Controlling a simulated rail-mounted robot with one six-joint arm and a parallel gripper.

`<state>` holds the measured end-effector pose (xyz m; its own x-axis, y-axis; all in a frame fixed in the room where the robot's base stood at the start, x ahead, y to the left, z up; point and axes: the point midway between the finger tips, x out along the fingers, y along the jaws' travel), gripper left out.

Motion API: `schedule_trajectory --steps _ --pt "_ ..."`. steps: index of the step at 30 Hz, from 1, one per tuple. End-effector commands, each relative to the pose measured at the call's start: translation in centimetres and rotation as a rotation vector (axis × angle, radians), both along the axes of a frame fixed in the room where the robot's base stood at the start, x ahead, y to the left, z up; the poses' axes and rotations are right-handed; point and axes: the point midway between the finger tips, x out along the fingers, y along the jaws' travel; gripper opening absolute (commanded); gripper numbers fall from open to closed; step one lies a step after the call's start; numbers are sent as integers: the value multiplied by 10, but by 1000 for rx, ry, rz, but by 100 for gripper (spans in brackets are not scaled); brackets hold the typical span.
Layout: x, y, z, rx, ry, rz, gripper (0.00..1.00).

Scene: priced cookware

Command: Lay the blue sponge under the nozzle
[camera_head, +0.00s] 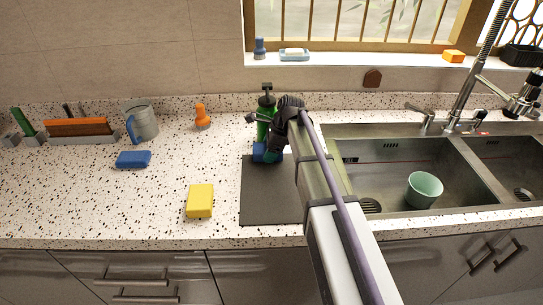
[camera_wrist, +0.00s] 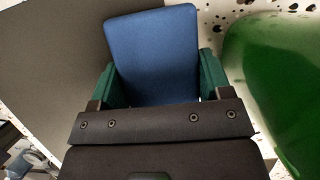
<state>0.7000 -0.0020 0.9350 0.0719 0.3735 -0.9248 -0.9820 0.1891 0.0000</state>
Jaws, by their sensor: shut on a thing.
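My gripper (camera_head: 276,146) is shut on a blue sponge (camera_head: 262,153) at the back edge of the dark mat. In the wrist view the blue sponge (camera_wrist: 152,50) sits between the green finger pads of my gripper (camera_wrist: 160,82). The green dispenser bottle (camera_head: 262,128) stands just behind it, with a black pump on top. Its nozzle (camera_head: 251,118) points left. The bottle (camera_wrist: 280,85) fills the right of the wrist view, close beside my gripper. I cannot tell whether the sponge touches the surface. My arm hides part of the bottle.
A mug (camera_head: 143,121) and an orange-topped brush (camera_head: 202,117) stand behind. The sink with a green cup (camera_head: 424,190) is at right.

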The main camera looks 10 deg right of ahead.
Motion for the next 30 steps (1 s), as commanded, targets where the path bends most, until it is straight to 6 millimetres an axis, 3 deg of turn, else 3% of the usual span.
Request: schedule_trajectory --steps 10,11,18,30 --pt "0 0 -4 0 -1 -1 38" --pt "0 0 -4 0 0 -1 72" --pt "-1 0 -3 -1 1 -1 95" --pt "-3 0 -3 -2 5 2 97"
